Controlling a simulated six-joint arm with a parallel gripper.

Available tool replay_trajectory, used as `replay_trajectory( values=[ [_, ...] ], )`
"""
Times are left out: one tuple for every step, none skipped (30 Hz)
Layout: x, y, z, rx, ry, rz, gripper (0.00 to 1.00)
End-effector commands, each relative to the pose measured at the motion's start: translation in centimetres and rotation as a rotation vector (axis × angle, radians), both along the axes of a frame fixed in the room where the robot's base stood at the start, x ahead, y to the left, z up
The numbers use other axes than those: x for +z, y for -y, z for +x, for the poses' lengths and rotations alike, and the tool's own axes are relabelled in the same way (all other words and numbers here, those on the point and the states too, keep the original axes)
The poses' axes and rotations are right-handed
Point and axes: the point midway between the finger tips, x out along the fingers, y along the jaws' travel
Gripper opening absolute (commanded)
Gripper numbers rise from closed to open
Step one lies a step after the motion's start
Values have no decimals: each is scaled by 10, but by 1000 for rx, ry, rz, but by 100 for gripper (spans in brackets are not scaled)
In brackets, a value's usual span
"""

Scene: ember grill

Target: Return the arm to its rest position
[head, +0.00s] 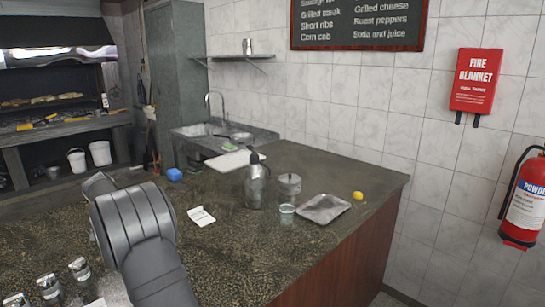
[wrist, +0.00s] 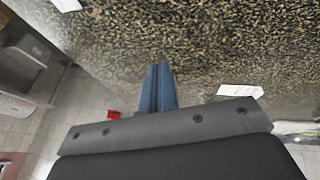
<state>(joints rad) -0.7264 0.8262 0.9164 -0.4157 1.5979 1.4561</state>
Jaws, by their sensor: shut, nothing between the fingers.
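My gripper (wrist: 158,72) shows in the wrist view with its two blue fingers pressed together and nothing between them. It is over the edge of the speckled counter (wrist: 215,45), apart from any object. In the head view my dark grey arm rises at the lower left over the same counter (head: 330,168), and the gripper's fingers are hidden there.
The counter holds a metal bottle (head: 256,187), a lidded pot (head: 290,188), a glass (head: 287,214), a metal tray (head: 318,216), a lemon (head: 358,195), a paper slip (head: 201,217) and a blue sponge (head: 174,174). Shakers (head: 79,270) stand at front left. A sink (head: 195,131) lies behind.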

Motion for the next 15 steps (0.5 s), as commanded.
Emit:
replay_trajectory(
  values=[
    [3, 8, 1, -2, -1, -1, 0],
    [5, 11, 1, -2, -2, -1, 0],
    [8, 15, 2, -1, -2, -1, 0],
    [9, 17, 2, -1, -1, 0, 0],
    [11, 20, 2, 0, -2, 0, 0],
    [12, 22, 3, 0, -2, -1, 0],
    [13, 24, 3, 0, -2, -1, 0],
    [14, 25, 3, 0, -2, -1, 0],
    [14, 27, 3, 0, -3, -2, 0],
    [15, 27, 3, 0, -3, -2, 0],
    [15, 28, 4, 0, -2, -1, 0],
    [15, 28, 4, 0, -2, -1, 0],
    [15, 28, 4, 0, -2, -1, 0],
    [15, 28, 4, 0, -2, -1, 0],
    [15, 28, 4, 1, -3, -1, 0]
  ],
)
